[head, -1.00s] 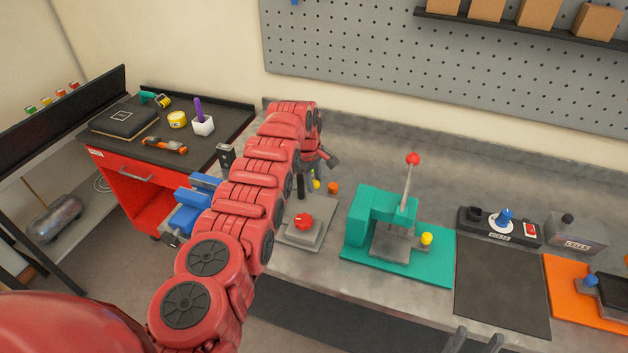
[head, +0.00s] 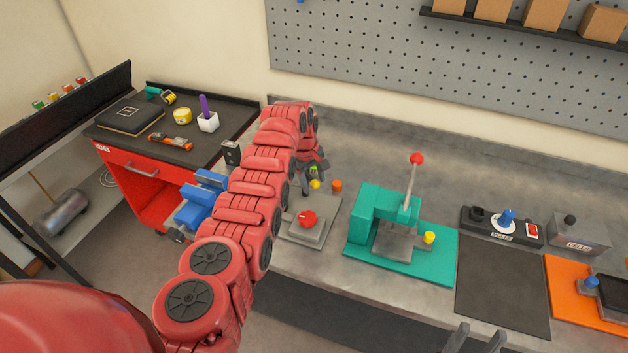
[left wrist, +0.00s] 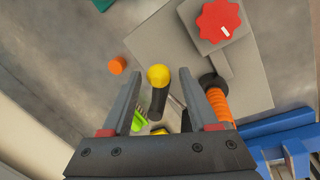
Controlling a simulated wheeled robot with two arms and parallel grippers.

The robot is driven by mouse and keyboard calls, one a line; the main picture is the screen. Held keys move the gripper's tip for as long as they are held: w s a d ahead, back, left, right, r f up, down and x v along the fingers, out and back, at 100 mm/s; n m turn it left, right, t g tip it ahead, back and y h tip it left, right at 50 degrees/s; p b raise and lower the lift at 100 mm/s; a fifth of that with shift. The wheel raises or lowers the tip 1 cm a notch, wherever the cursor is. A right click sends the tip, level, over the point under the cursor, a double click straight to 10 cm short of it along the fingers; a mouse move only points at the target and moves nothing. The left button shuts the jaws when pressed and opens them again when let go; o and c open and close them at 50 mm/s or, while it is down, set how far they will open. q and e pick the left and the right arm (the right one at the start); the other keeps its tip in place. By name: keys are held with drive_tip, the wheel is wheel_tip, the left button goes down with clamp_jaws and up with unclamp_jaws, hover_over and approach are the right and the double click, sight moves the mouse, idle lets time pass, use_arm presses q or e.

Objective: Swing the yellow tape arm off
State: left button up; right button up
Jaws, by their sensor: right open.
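A dark rod with a yellow rounded end (left wrist: 158,77), apparently the yellow tape arm, shows between the fingers of my left gripper (left wrist: 160,90) in the left wrist view. The fingers are apart, one on each side; I cannot tell whether either touches it. In the head view my left gripper (head: 312,168) is over the bench behind the red knob, and the yellow end (head: 315,184) shows just below it. My right gripper (head: 476,339) is open and empty at the bottom edge, only its tips visible.
A red knob (left wrist: 220,20) on a grey plate, an orange cap (left wrist: 117,66) and an orange ribbed handle (left wrist: 218,102) lie close around the left gripper. A blue vise (head: 199,203) is at the bench's left end. A teal press (head: 385,215) stands to the right.

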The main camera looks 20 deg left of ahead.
idle(0.3)
use_arm(q)
drive_tip(key=shift+r, duration=0.55)
drive_tip(key=shift+s+a+r+b, duration=0.3)
drive_tip(key=shift+s+r, duration=0.2)
drive_tip(key=shift+r, duration=2.15)
drive_tip(key=shift+s+a+r+b, duration=0.25)
drive_tip(key=shift+s+r+b, duration=0.15)
drive_tip(key=shift+r, duration=2.3)
drive_tip(key=shift+s+a+r+b, duration=0.3)
drive_tip(key=shift+s+r, duration=0.25)
drive_tip(key=shift+r, duration=2.1)
